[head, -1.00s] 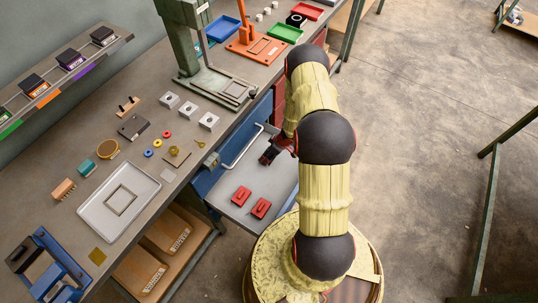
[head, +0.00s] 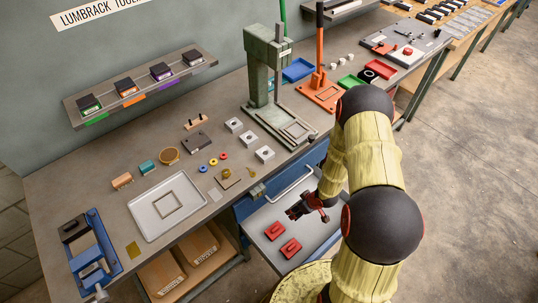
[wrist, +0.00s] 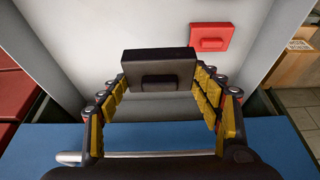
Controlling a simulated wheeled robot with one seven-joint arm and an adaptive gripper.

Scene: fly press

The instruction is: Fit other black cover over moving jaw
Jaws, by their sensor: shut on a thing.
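My gripper (wrist: 158,92) is shut on a black cover (wrist: 158,60), a dark block with a raised bar on its face, held between yellow-padded fingers. In the head view my gripper (head: 300,211) is over the open drawer, and the cover is hard to tell from the dark fingers. The blue vise (head: 108,252) stands at the bench's near left end. A black piece (head: 73,228) sits on its far jaw. The other jaw (head: 92,272) shows blue.
Two red covers (head: 276,230) lie in the open grey drawer (head: 262,212); one red cover shows in the wrist view (wrist: 209,36). A white tray (head: 142,212), small parts and a green press (head: 258,85) occupy the bench. Cardboard bins (head: 190,262) sit below.

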